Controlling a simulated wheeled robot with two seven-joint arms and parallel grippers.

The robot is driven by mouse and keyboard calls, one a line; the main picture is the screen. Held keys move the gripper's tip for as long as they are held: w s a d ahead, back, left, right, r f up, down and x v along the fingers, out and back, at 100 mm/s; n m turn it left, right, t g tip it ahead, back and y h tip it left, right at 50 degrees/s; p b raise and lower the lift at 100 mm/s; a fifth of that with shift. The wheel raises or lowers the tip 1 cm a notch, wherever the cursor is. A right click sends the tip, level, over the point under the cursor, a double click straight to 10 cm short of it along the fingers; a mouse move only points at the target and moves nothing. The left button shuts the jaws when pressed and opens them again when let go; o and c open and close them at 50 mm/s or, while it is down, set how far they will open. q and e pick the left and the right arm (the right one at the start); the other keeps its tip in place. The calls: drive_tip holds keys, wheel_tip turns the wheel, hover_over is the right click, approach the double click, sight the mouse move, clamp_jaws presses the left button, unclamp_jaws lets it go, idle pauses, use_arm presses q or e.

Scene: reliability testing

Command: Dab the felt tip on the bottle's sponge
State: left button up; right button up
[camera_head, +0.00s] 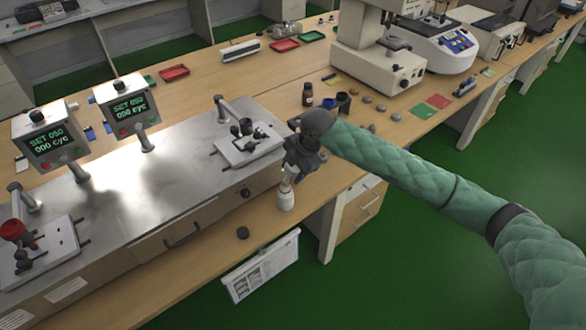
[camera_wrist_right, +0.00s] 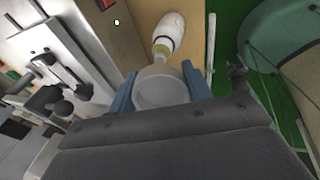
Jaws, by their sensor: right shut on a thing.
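My right gripper (camera_head: 290,172) is at the front edge of the wooden bench, just above a small white bottle (camera_head: 286,200). In the right wrist view, the blue fingers of the right gripper (camera_wrist_right: 160,88) are shut on a pale round holder (camera_wrist_right: 160,92). The white bottle (camera_wrist_right: 171,28) lies beyond it in that view, its yellowish top facing the holder. The felt tip is hidden, and I cannot tell whether it touches the sponge on the bottle. My left gripper is not in view.
A metal-topped test rig (camera_head: 140,195) with two displays and a clamp fixture (camera_head: 245,145) stands left of my right gripper. A black cap (camera_head: 242,232) lies on the bench front. A brown bottle (camera_head: 307,94) and several grey stones (camera_head: 367,100) are farther back.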

drive_tip(key=shift+r+p, duration=2.4)
drive_tip(key=shift+r, duration=0.9)
